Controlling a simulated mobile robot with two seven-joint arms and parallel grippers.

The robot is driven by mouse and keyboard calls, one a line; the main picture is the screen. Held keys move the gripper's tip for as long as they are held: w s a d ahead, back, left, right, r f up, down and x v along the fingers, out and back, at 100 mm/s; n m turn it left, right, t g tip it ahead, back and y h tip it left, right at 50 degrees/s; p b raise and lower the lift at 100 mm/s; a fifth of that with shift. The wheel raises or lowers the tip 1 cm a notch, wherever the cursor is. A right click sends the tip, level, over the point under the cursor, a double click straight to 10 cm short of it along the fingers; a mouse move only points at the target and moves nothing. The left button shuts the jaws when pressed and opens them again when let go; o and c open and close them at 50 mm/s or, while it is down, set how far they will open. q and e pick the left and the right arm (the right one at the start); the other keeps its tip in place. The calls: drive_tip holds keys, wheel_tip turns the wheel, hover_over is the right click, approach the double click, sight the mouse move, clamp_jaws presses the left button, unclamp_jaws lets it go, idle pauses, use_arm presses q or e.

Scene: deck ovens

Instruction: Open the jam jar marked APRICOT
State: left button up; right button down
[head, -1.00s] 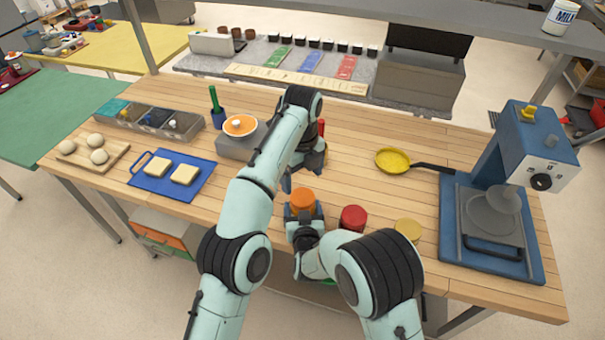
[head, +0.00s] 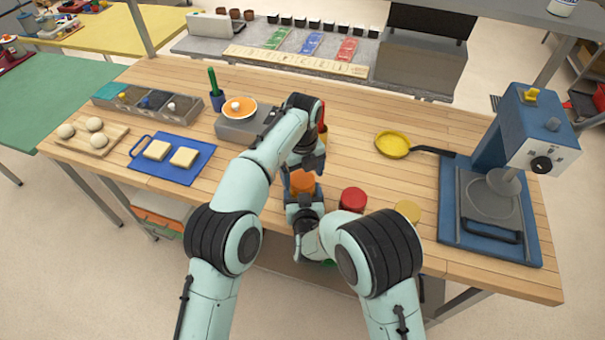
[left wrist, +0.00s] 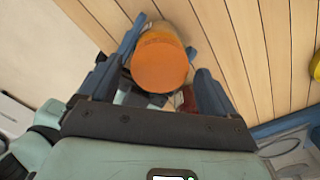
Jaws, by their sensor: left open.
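A jar with an orange lid (head: 302,183) stands near the front edge of the worktop; I cannot read its label. My left gripper (head: 303,171) points down just above this lid, open. In the left wrist view the orange lid (left wrist: 160,65) sits between the spread fingers of the left gripper (left wrist: 165,80), apart from them as far as I can see. My right gripper (head: 303,197) is low at the jar's near side. Its fingers and the jar's body are mostly hidden, so I cannot tell whether it grips the jar.
A red-lidded jar (head: 352,199) and a yellow-lidded jar (head: 408,211) stand to the right. A yellow pan (head: 393,144), a blue press (head: 490,235), a blue board (head: 172,174) and a burner (head: 243,125) are on the worktop (head: 340,150). The middle is mostly clear.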

use_arm(q)
drive_tip(key=shift+f, duration=0.3)
drive_tip(key=c, duration=1.1)
drive_tip(key=n, duration=0.3)
drive_tip(key=o, duration=1.2)
drive_tip(key=shift+c, duration=0.2)
